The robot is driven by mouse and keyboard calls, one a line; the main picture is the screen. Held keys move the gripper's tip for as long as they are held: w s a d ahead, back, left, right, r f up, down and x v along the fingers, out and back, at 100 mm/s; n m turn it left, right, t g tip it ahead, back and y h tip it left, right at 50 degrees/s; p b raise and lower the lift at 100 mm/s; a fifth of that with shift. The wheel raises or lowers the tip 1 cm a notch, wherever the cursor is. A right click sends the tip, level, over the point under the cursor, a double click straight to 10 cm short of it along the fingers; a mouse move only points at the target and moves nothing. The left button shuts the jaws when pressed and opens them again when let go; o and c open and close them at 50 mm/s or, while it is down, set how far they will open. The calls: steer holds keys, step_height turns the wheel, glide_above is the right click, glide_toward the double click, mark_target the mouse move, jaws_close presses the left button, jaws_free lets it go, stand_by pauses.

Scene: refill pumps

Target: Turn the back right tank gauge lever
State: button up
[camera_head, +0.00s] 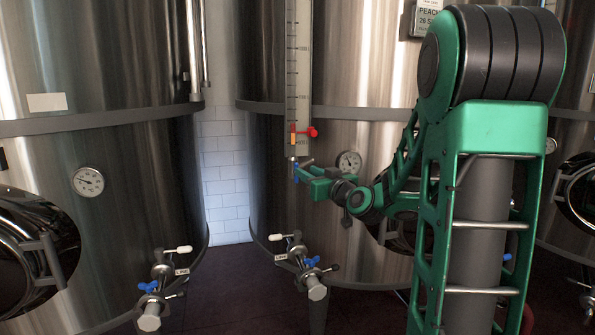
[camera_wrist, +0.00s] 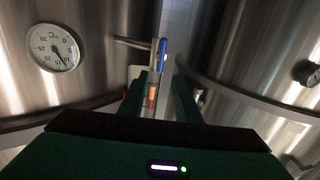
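A tank gauge (camera_head: 299,75) with a tall scale runs down the front of the middle steel tank. A red lever (camera_head: 310,132) sticks out to the right near its lower end. A small blue lever (camera_head: 296,169) sits just below, close to my fingertips. My gripper (camera_head: 305,173) reaches in from the right at that height. In the wrist view the blue lever (camera_wrist: 162,50) stands upright just past and between the tips of my gripper (camera_wrist: 160,78). The fingers are apart, with the orange-banded gauge tube (camera_wrist: 152,96) showing between them. Contact with the lever cannot be told.
A round dial (camera_head: 349,163) is on the tank just right of my gripper; it shows in the wrist view (camera_wrist: 52,46). Below are outlet valves with blue handles (camera_head: 311,262). Another tank (camera_head: 95,150) stands at left, with a tiled wall (camera_head: 222,170) in the gap.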

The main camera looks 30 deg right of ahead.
mark_target(297, 166)
steer(key=w, duration=0.6)
steer(key=shift+w+d, duration=0.25)
steer(key=shift+w, duration=0.05)
steer(key=shift+c, duration=0.6)
jaws_close()
steer(key=shift+d, duration=0.1)
